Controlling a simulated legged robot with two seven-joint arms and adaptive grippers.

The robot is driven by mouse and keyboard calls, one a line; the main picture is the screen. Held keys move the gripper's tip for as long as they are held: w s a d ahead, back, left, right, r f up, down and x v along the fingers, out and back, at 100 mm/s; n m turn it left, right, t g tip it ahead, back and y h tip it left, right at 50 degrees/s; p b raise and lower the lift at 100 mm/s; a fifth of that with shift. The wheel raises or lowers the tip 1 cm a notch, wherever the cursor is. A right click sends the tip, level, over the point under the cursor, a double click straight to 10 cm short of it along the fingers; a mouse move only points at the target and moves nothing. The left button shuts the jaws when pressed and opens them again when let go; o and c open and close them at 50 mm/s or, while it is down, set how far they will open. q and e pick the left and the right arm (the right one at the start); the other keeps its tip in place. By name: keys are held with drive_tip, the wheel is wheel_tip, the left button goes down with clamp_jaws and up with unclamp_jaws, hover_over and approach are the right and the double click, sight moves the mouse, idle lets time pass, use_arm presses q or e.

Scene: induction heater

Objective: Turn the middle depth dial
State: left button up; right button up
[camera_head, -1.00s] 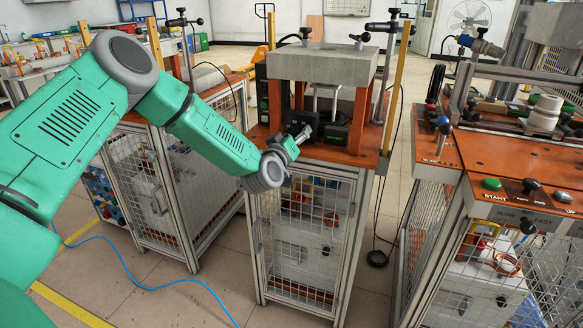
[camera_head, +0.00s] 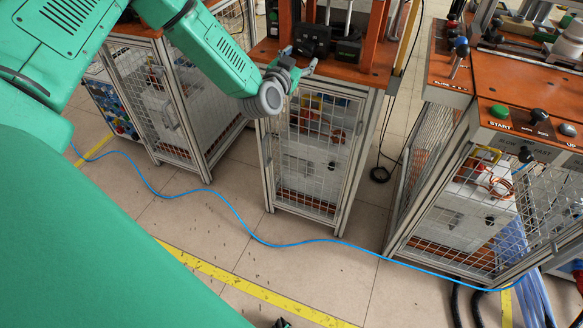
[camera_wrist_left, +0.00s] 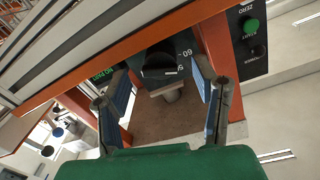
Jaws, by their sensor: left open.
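My left gripper (camera_head: 301,60) reaches in from the upper left in the head view, in front of the dark control boxes (camera_head: 348,50) on the middle station. In the left wrist view its two fingers (camera_wrist_left: 162,112) are spread apart with nothing between the tips. Beyond them is a black dial (camera_wrist_left: 157,66) with a pale mark, on a dark box face with scale numbers. It lies between the two fingers in the picture; I cannot tell whether either touches it. In the head view the dial is too small to make out. My right gripper is not clearly seen.
The middle station has an orange top (camera_head: 374,77) and posts close around the boxes. In the left wrist view a green start button (camera_wrist_left: 251,27) sits on a panel at upper right. Another station (camera_head: 510,75) stands at right. A blue hose (camera_head: 245,228) crosses the floor.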

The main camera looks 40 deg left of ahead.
use_arm(q)
drive_tip(key=s+d+p, duration=0.1)
drive_tip(key=s+d, duration=0.1)
drive_tip(key=s, duration=0.8)
drive_tip(key=s+d+f+m+g+h+p, duration=0.1)
drive_tip(key=s+d+f+g+h+p, duration=0.2)
drive_tip(key=s+d+f+g, duration=0.6)
drive_tip(key=s+d+f+h, duration=0.1)
drive_tip(key=s+d+f, duration=0.2)
drive_tip(key=s+f, duration=0.2)
drive_tip(key=shift+d+h, duration=0.25)
drive_tip(key=shift+h, duration=0.15)
drive_tip(key=shift+f, duration=0.1)
